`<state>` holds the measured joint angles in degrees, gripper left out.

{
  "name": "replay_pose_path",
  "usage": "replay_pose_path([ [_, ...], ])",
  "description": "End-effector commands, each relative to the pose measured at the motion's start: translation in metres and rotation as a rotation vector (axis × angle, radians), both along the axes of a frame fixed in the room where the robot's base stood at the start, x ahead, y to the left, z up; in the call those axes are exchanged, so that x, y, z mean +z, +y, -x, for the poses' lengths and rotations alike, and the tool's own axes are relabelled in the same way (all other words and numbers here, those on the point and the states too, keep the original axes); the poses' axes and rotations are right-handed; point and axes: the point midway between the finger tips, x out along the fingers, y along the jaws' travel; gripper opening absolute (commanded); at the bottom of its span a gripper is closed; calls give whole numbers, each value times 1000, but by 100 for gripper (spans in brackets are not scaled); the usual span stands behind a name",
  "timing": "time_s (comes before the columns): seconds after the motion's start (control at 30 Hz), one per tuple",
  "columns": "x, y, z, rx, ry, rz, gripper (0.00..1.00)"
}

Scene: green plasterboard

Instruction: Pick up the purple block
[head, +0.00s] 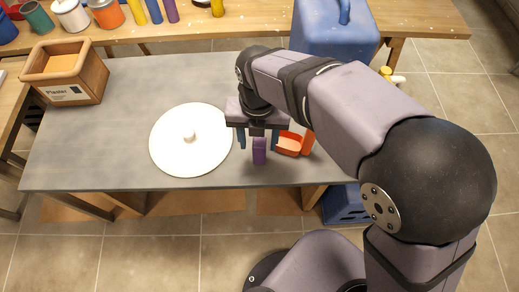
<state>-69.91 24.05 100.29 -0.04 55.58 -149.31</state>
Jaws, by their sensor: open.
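The purple block (259,151) stands upright on the grey table, right of the white disc and near the table's front edge. My gripper (258,140) is above and slightly behind it, pointing down. Its two blue fingers are apart, one to the left and one to the right of the block's upper part. The gripper is open; I cannot tell from this view whether the block lies fully between the fingers. No contact shows.
A white disc with a knob (190,155) lies left of my gripper. An orange-red tray (289,144) sits close on the right. A wooden box (65,75) stands at the far left. A blue container (335,35) stands behind. The grey table (110,110) is clear between box and disc.

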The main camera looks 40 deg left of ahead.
Motion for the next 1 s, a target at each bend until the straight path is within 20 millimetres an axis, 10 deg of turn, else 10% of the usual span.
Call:
replay_pose_path([
  [1.0, -68, -4, -1, -3, 1, 1, 48],
])
